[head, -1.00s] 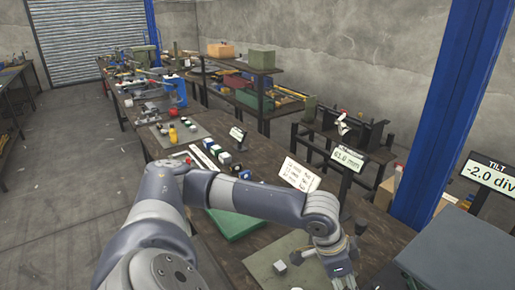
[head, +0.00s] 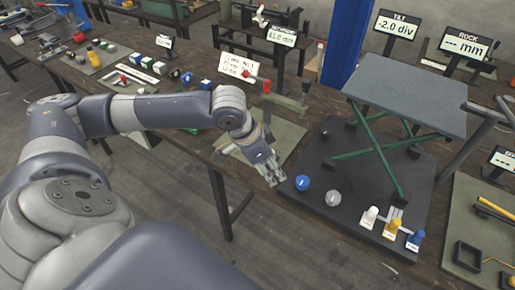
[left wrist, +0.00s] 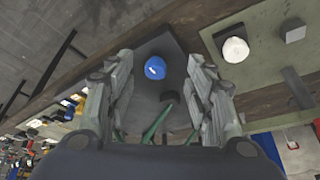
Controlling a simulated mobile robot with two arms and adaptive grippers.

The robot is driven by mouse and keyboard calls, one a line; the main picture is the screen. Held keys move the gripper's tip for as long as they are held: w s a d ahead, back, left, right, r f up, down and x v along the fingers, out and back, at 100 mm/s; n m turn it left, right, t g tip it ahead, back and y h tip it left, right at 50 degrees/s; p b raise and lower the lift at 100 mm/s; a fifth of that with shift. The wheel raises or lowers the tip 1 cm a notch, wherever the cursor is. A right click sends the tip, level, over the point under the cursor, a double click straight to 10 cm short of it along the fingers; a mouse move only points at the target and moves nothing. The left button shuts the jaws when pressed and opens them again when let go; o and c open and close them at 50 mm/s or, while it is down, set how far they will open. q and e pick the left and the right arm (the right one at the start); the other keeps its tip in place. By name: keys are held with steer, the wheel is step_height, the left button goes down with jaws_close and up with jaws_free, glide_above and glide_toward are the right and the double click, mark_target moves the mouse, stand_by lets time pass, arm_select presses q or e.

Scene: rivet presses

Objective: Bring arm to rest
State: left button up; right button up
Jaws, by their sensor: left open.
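My left arm comes in from the left and reaches across the bench in the head view. My left gripper (head: 268,170) hangs over the front edge of the bench, just left of a dark base plate (head: 330,225). In the left wrist view its two fingers (left wrist: 158,75) are spread apart with nothing held between them. A blue knob (head: 302,183) is on the base plate to the right of the gripper, apart from it. This blue knob also shows between the fingers in the left wrist view (left wrist: 155,68), farther off. My right gripper is not in view.
A grey platform (head: 410,95) on green crossed legs stands on the base plate. A grey knob (head: 333,198) and small white, yellow and blue pieces line the plate's front. A red-handled device (head: 267,88) is behind my gripper. Open floor (head: 290,260) lies in front of the bench.

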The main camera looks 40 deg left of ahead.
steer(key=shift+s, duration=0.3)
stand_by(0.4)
